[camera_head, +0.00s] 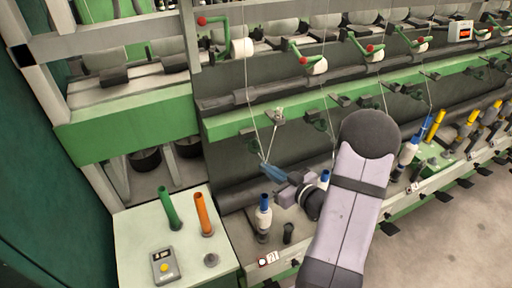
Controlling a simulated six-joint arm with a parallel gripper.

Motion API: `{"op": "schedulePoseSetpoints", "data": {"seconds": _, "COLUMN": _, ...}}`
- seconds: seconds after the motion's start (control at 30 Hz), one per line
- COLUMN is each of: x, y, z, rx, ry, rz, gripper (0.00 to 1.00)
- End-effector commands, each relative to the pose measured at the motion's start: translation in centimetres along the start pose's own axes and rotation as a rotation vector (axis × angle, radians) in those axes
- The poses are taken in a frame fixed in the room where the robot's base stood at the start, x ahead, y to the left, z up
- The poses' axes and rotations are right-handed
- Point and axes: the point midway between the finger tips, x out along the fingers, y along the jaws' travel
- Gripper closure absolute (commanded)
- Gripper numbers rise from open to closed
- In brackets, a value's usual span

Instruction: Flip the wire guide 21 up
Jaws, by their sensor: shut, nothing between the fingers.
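A dark wire guide (250,136) sits on the green rail at the left end of the row, above the spindle by the plate marked 21 (268,259). I take it to be wire guide 21; it is small, and its exact tilt is hard to tell. A lighter metal piece (278,117) with thread at it is just to its right. My gripper (265,168) has blue fingers that are shut and empty. It is below the guide and slightly right, close to a hanging thread. Contact with the thread cannot be told.
A blue-topped bobbin (264,213) stands upright on the spindle below my gripper. More wire guides (316,121) line the green rail to the right. A white table (133,246) at left holds a green tube (170,209), an orange tube (203,214) and a grey device (165,266).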

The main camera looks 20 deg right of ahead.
Motion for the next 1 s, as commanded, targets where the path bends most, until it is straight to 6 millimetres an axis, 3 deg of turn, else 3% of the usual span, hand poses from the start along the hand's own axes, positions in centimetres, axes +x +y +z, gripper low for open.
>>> {"op": "schedulePoseSetpoints", "data": {"seconds": 0.57, "x": -0.1, "y": 0.0, "z": -0.5, "rx": 0.0, "ry": 0.0, "rz": 0.0, "gripper": 1.0}}
{"op": "schedulePoseSetpoints", "data": {"seconds": 1.0, "x": -0.2, "y": 0.0, "z": -1.9, "rx": -0.001, "ry": 0.0, "rz": 0.0, "gripper": 1.0}}
